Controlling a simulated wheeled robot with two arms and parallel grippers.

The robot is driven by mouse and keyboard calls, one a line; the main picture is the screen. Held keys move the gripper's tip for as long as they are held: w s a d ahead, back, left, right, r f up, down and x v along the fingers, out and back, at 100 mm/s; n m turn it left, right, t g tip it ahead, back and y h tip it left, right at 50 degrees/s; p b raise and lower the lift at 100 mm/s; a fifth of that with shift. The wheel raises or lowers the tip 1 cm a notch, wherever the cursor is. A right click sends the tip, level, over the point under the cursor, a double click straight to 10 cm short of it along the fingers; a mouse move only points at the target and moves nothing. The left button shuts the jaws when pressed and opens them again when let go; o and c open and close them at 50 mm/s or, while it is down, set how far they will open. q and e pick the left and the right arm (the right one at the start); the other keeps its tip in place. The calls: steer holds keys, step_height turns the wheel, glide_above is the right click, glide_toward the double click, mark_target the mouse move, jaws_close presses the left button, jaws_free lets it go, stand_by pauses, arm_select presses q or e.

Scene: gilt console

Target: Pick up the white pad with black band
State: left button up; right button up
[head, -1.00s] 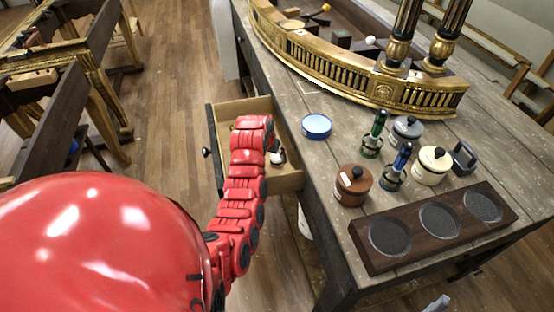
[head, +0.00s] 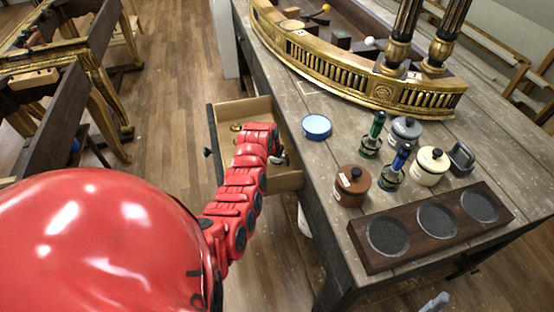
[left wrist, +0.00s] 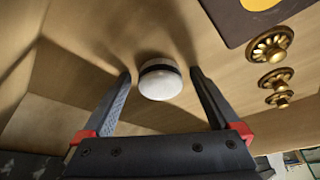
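The white pad with black band (left wrist: 160,80) rests on the drawer's pale wooden floor in the left wrist view. It is small and round, with a dark band across its upper part. My left gripper (left wrist: 161,74) is open, with one dark finger on each side of the pad and a gap on both sides. I cannot tell how far the fingertips reach down beside it. In the head view my left gripper (head: 279,158) is inside the open drawer (head: 245,107), mostly hidden by my red arm, and the pad cannot be made out. My right gripper cannot be made out clearly.
Brass knobs (left wrist: 271,45) and a dark plate with a yellow disc (left wrist: 240,20) lie to the right in the drawer. Drawer walls stand close around the gripper. The workbench (head: 290,110) above holds a blue-rimmed dish (head: 317,126), jars and a dark tray (head: 360,240).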

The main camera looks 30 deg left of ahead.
arm_select(q)
steer(key=c, duration=1.2)
steer(key=shift+r, duration=0.1)
steer(key=shift+w+r, duration=0.1)
steer(key=shift+r, duration=0.45)
steer(key=shift+r+p, duration=1.25)
steer(key=shift+r, duration=12.1)
steer(key=o, duration=0.7)
steer(key=c, duration=0.6)
